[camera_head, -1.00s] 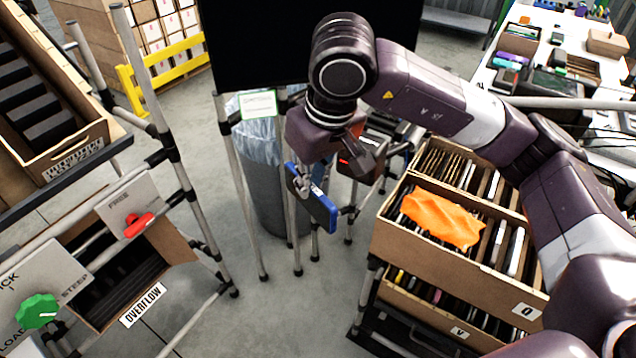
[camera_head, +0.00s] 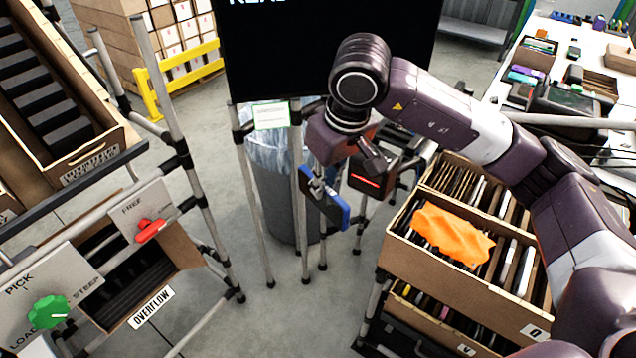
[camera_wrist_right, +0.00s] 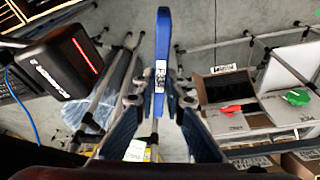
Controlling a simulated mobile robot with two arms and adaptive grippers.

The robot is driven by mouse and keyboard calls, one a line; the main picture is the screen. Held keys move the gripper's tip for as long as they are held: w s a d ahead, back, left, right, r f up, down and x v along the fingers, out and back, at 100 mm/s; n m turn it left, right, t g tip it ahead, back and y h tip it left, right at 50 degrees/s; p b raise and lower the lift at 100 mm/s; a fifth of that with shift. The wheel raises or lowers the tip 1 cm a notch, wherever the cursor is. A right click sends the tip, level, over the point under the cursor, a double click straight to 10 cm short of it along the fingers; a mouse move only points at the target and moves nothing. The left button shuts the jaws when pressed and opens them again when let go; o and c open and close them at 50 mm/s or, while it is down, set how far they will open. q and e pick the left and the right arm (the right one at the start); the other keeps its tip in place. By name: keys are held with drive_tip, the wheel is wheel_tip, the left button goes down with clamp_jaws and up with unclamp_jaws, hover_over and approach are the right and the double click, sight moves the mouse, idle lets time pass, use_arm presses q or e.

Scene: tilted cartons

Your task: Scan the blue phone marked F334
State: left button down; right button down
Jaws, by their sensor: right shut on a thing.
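The blue phone (camera_head: 325,201) is in my right gripper (camera_head: 318,186), held in the air in front of the bin and posts. In the right wrist view the phone (camera_wrist_right: 162,65) stands edge-on between the two fingers (camera_wrist_right: 158,92), with a small white label on its edge. I cannot read its mark. The scanner (camera_head: 372,177), a black box with a lit red strip, is just right of the phone in the head view. In the right wrist view the scanner (camera_wrist_right: 62,66) is at the upper left, apart from the phone. My left gripper is not in view.
A dark screen (camera_head: 325,50) stands behind the arm. A grey bin (camera_head: 277,200) stands below. A carton of phones with an orange cloth (camera_head: 452,234) is at right.

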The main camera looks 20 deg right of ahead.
drive_tip(key=shift+w+d+f, duration=0.1)
drive_tip(key=shift+w+f, duration=0.05)
idle(0.3)
drive_tip(key=shift+r+p, duration=1.15)
drive_tip(key=shift+r, duration=1.4)
